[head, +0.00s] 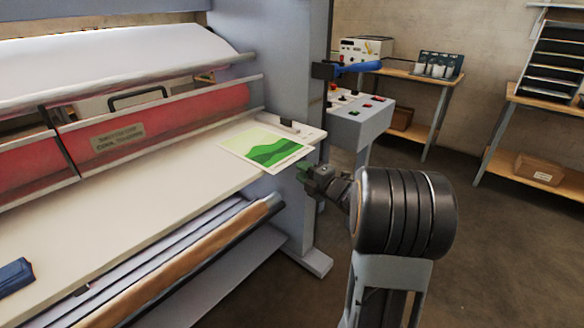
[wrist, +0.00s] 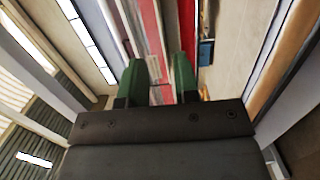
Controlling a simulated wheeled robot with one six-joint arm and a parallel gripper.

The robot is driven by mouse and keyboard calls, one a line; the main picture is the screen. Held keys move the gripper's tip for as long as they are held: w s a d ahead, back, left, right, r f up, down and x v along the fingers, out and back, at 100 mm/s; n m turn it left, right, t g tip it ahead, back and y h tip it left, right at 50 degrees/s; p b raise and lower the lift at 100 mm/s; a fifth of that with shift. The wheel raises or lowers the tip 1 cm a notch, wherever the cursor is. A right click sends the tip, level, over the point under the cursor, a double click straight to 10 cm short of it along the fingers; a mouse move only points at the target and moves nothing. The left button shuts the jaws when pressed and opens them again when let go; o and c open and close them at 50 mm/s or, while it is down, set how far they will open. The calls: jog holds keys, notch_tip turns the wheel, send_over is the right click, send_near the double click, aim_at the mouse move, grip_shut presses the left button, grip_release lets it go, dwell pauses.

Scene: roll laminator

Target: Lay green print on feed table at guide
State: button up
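The green print (head: 265,147), a pale sheet with green hills, lies on the right end of the cream feed table (head: 150,178). Its near corner reaches the table's front edge; whether it overhangs is hard to tell. A small dark block on the table (head: 290,125), possibly the guide, is just behind the print's far right side; I cannot tell whether they touch. My gripper (head: 304,173) is just off the front edge, close to the print's near right side and apart from it. In the wrist view its green fingers (wrist: 160,82) stand apart with nothing between them. The print is not seen there.
The red laminator panel (head: 160,122) runs behind the table. A blue object (head: 15,276) lies at the table's left. Floor is clear to the right.

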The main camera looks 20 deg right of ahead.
jog(key=s+a+f+m+g+h, duration=0.2)
jog(key=s+a+m+g, duration=0.5)
jog(key=s+m, duration=0.4)
jog(key=s+a+f+m+g+h, duration=0.3)
jog(key=s+a+f+m+g, duration=0.2)
jog(key=s+m, duration=0.5)
jog(key=s+a+g, duration=0.1)
jog(key=a+g, duration=0.1)
jog(key=a, duration=0.1)
jog(key=shift+s+m, duration=0.3)
jog(key=shift+m, duration=0.1)
jog(key=shift+r, duration=0.1)
notch_tip(320, 180, up, 9)
jog(key=p, duration=0.7)
jog(key=shift+s+h, duration=0.15)
jog(key=shift+h, duration=0.15)
